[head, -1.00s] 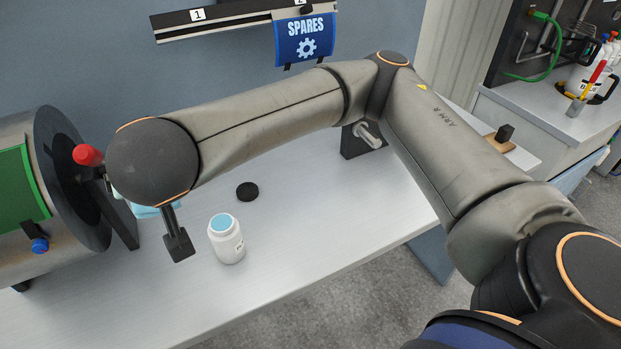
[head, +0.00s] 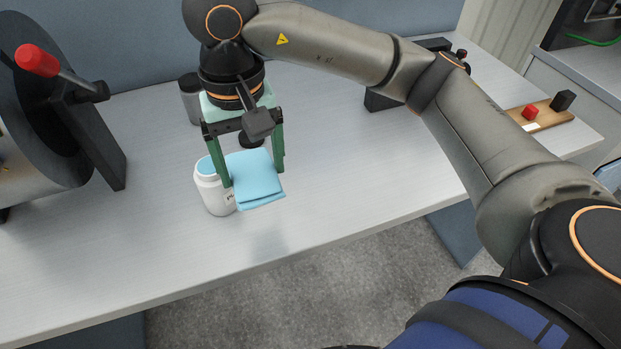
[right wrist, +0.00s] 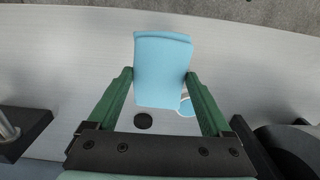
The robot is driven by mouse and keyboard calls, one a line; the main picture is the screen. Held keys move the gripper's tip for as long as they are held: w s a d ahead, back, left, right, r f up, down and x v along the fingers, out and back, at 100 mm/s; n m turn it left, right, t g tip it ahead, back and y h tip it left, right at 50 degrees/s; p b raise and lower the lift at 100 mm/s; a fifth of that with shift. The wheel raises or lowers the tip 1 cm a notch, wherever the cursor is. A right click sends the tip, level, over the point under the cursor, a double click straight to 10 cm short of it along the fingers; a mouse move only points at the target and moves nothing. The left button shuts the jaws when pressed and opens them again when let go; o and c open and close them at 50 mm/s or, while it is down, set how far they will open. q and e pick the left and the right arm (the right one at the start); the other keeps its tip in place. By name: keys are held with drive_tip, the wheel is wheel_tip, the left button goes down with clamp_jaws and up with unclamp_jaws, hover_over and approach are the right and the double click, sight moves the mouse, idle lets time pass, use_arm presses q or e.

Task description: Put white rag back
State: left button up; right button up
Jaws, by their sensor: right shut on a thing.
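My right gripper (head: 253,176), with green fingers, is shut on a folded light-blue cloth (head: 258,188). It holds the cloth above the bench, beside and partly in front of a white jar. In the right wrist view the cloth (right wrist: 163,60) sits between both fingers (right wrist: 160,75). I see no white rag; the held cloth looks light blue. My left gripper is not in view.
A grey canister (head: 188,98) stands behind. A drum with a red-knobbed handle (head: 38,60) is at left. The bench front is clear.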

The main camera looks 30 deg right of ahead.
drive_tip(key=w+d+f, duration=0.2)
drive_tip(key=d+f, duration=0.1)
drive_tip(key=d, duration=0.4)
drive_tip(key=b, duration=0.1)
hover_over(311, 185)
drive_tip(key=a, duration=0.1)
drive_tip(key=f, duration=0.5)
drive_tip(key=shift+s+a, duration=0.15)
drive_tip(key=shift+s, duration=0.05)
drive_tip(key=shift+w+d+f, duration=0.1)
drive_tip(key=shift+d+f, duration=0.25)
drive_tip(key=shift+d, duration=0.05)
drive_tip(key=f, duration=0.3)
drive_tip(key=shift+d+f, duration=0.25)
drive_tip(key=shift+f, duration=0.05)
drive_tip(key=shift+w+f+b, duration=0.1)
drive_tip(key=shift+f+b, duration=0.1)
drive_tip(key=shift+b, duration=0.15)
drive_tip(key=o, duration=1)
drive_tip(key=shift+r, duration=0.1)
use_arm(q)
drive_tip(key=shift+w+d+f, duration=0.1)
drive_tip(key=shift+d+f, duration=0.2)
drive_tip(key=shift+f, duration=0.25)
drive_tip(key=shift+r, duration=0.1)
